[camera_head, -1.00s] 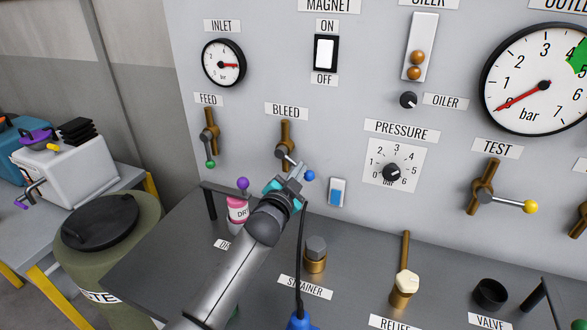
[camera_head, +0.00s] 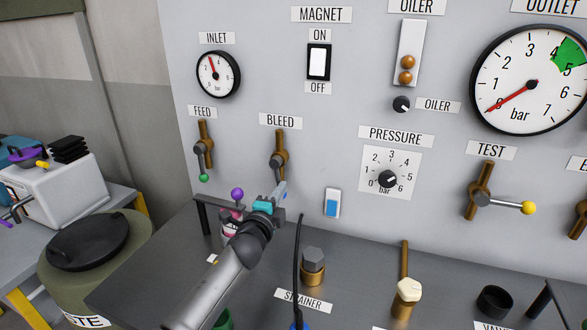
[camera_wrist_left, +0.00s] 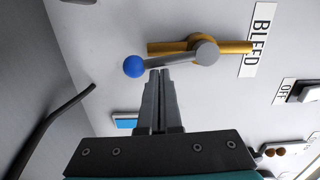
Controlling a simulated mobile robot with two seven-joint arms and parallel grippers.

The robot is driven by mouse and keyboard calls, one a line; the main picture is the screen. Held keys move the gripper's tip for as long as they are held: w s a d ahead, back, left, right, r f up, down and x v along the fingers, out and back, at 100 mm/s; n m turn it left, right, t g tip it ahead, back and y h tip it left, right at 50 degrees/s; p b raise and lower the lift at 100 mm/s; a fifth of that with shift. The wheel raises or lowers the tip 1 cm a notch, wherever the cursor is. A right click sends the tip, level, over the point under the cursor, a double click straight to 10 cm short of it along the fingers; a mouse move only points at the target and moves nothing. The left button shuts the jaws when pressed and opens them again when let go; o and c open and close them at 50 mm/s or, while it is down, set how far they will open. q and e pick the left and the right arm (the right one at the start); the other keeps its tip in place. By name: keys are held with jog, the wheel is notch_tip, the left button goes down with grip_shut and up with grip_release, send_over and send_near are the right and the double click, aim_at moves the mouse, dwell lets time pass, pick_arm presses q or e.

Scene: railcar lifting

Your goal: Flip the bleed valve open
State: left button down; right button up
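The bleed valve (camera_head: 279,153) is a brass body on the panel under the BLEED label. In the left wrist view its grey lever (camera_wrist_left: 170,60) runs from the hub to a blue ball (camera_wrist_left: 134,67), nearly in line with the brass pipe; in the head view it hangs down. My left gripper (camera_head: 281,189) is in front of the lever's lower end and hides the ball there. In the left wrist view its fingers (camera_wrist_left: 159,75) are together with nothing between them, tips at the lever near the ball. I cannot tell whether they touch. My right gripper is out of view.
The feed valve (camera_head: 204,148) with a green ball is left of the bleed valve. Below are a purple-knobbed dryer (camera_head: 237,194), a strainer (camera_head: 313,265) and a black upright cable (camera_head: 299,260). The inlet gauge (camera_head: 218,73) needle points up and slightly left.

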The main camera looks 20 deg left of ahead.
pick_arm(q)
jog(key=shift+a+m, duration=0.3)
jog(key=shift+m, duration=0.2)
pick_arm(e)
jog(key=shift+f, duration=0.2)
pick_arm(q)
jog(key=shift+a, duration=0.1)
